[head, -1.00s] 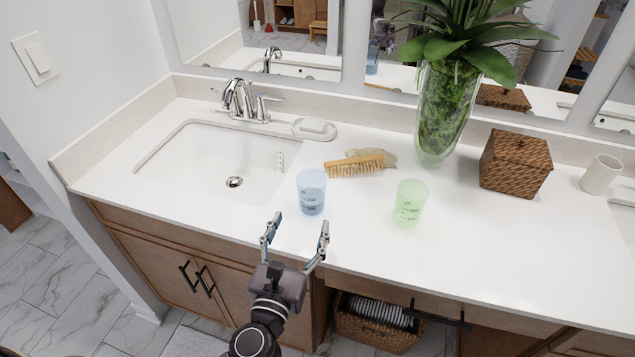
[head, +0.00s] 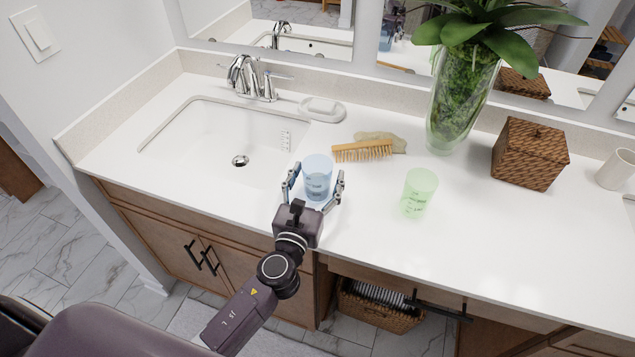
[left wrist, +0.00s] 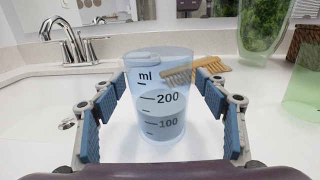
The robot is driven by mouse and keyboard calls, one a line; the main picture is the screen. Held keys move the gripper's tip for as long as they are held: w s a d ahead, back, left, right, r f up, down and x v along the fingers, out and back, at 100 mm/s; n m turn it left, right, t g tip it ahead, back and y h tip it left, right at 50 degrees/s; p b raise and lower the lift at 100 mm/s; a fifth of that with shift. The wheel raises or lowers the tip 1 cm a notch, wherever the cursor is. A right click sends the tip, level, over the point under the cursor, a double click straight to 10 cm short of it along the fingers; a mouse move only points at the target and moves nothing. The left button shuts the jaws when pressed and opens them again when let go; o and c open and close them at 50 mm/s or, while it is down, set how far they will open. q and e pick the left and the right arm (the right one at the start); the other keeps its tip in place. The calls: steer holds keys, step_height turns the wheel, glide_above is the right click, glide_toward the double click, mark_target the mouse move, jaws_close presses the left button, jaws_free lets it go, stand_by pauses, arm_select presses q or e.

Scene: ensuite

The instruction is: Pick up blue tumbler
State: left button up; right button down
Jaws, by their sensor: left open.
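The blue tumbler (head: 317,177) is translucent, with volume marks, and stands upright on the white counter to the right of the sink. My left gripper (head: 314,179) is open, with one finger on each side of the tumbler. In the left wrist view the tumbler (left wrist: 157,98) stands between the blue finger pads of the gripper (left wrist: 160,105), and gaps show on both sides. My right gripper is not in view.
A green tumbler (head: 418,192) stands to the right on the counter (head: 480,240). The sink (head: 205,140) is at left. A plant vase (head: 463,105) and wicker box (head: 530,153) stand further right.

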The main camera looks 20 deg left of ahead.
arm_select(q)
steer(key=shift+s, duration=0.1)
steer(key=shift+r, duration=0.1)
steer(key=c, duration=1.4)
steer(key=shift+r, duration=0.1)
steer(key=shift+r+p, duration=0.7)
steer(key=shift+r, duration=0.35)
steer(key=shift+r+p, duration=2.65)
steer(key=shift+r, duration=6.05)
